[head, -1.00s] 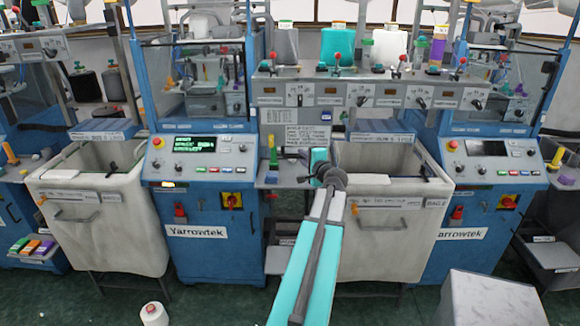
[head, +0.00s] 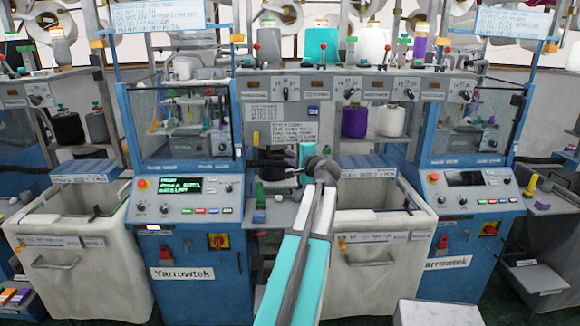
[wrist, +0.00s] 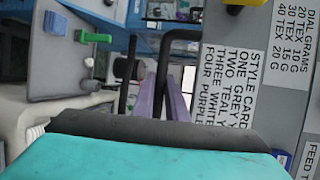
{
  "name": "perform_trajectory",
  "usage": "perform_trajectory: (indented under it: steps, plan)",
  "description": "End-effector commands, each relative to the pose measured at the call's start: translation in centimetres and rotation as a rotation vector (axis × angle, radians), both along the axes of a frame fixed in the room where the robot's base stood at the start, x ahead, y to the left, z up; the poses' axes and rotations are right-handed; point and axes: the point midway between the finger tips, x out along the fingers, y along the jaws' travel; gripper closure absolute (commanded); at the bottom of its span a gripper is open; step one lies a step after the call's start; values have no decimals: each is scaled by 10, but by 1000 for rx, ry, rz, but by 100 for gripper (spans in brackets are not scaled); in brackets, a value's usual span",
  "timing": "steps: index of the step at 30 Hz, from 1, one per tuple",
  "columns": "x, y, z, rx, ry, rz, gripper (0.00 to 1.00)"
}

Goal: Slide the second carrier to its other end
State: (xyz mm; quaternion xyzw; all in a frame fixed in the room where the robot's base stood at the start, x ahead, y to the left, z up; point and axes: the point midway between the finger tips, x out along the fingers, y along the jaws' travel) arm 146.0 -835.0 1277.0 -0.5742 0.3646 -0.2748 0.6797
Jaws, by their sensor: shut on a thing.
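My gripper (head: 264,160) is at the end of my bent arm, left of the elbow and in front of the grey panel between the two blue machines. In the wrist view its pale purple fingers (wrist: 172,100) lie close together. They appear shut on a dark bent rod (wrist: 159,62), though the contact is partly hidden by the gripper body. Small coloured carriers (head: 206,124) show behind the clear guard of the left machine (head: 180,255). They are too small to tell which is the second. The gripper is right of that guard.
A side shelf (head: 258,230) with a green knob (head: 260,194) is below the gripper. A style card (wrist: 228,85) is on the panel, right in the wrist view. Pale bins (head: 85,270) stand beside the machines. A light box (head: 440,313) is at the lower right.

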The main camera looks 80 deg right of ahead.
Motion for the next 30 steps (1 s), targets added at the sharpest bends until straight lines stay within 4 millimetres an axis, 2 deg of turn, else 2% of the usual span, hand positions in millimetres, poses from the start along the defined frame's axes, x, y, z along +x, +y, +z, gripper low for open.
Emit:
perform_trajectory:
  steps: [1, 3, 17, 18, 21, 30]
  plan:
    - [-1, 0, 9, -4, -5, -1, 100]
    - [-3, -1, 12, -2, -5, -2, 100]
    - [-12, -3, 18, -6, -6, -13, 100]
    - [-12, -3, 18, -6, -7, -14, 83]
    - [-13, -4, 17, -5, -5, -15, 69]
    - [-13, -3, 14, -1, -3, -13, 69]
